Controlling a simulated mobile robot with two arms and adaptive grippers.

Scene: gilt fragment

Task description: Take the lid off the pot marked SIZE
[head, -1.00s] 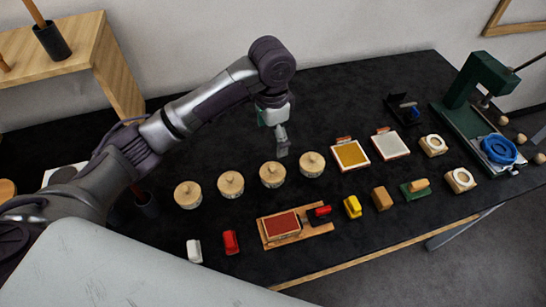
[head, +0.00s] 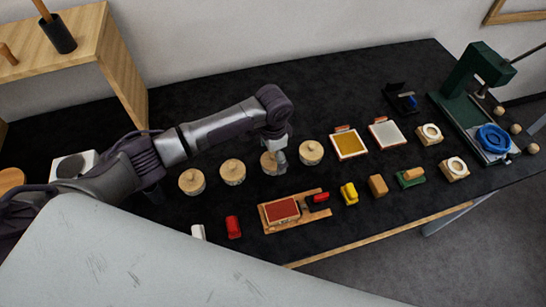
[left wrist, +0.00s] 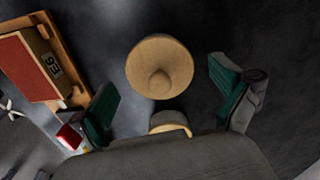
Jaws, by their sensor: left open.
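A row of round pale wooden pots with knobbed lids stands on the black table in the head view: the leftmost pot (head: 191,182), the second (head: 232,173), the third (head: 268,164) and the rightmost (head: 311,153). Their markings are too small to read, so I cannot tell which says SIZE. My left gripper (head: 278,160) is over the third pot and partly hides it. In the left wrist view, a round lid (left wrist: 158,58) with its knob lies between the open green-padded fingers of the left gripper (left wrist: 165,88), apart from both. My right gripper is not in view.
In front lie a red pad on a wooden board (head: 282,211), a red block (head: 233,227) and a yellow block (head: 349,193). Yellow (head: 349,144) and white (head: 387,135) framed pads stand to the right. A green press (head: 462,95) stands at the far right.

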